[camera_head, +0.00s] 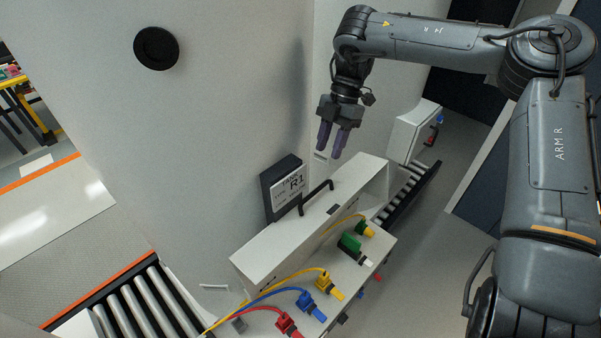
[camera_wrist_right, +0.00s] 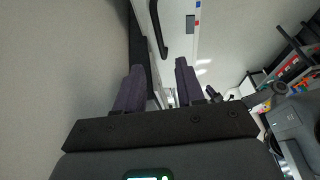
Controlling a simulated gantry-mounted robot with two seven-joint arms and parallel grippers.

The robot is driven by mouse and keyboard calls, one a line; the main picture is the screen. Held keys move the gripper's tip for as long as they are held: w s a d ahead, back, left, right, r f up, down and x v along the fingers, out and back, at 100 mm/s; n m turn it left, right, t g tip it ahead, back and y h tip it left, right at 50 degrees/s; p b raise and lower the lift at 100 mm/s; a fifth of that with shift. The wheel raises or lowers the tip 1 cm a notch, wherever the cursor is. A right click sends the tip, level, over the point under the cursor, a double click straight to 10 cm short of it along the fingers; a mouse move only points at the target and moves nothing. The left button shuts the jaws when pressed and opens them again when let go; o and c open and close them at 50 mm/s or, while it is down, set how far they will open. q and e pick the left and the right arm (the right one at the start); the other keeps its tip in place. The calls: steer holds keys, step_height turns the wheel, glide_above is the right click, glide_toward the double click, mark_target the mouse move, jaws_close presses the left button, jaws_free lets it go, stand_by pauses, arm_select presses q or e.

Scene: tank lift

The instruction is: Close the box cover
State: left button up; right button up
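The box cover (camera_head: 345,195) is a long white panel with a black bar handle (camera_head: 316,197). It stands up along the back of the box, and the connector panel (camera_head: 345,268) in front of it is exposed. My right gripper (camera_head: 331,151) is above and behind the cover, near its far end, with its fingers pointing down. In the right wrist view my right gripper (camera_wrist_right: 158,78) has its fingers apart with nothing between them. The handle (camera_wrist_right: 163,32) and the cover's white edge (camera_wrist_right: 178,45) lie beyond the fingertips there. My left gripper is not in view.
A black-framed sign (camera_head: 287,188) marked R1 stands behind the cover. Red (camera_head: 287,324), blue (camera_head: 309,303), yellow (camera_head: 329,288) and green (camera_head: 350,244) connectors sit on the panel, several with cables. Roller conveyors (camera_head: 143,303) run at both ends. A white wall rises behind.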

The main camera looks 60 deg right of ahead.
mark_target(316, 190)
steer(key=p+x, duration=0.2)
steer(key=x, duration=0.7)
steer(key=shift+a+f, duration=0.1)
steer(key=shift+f, duration=0.15)
steer(key=shift+a+f, duration=0.25)
steer(key=shift+f, duration=0.3)
jaws_close()
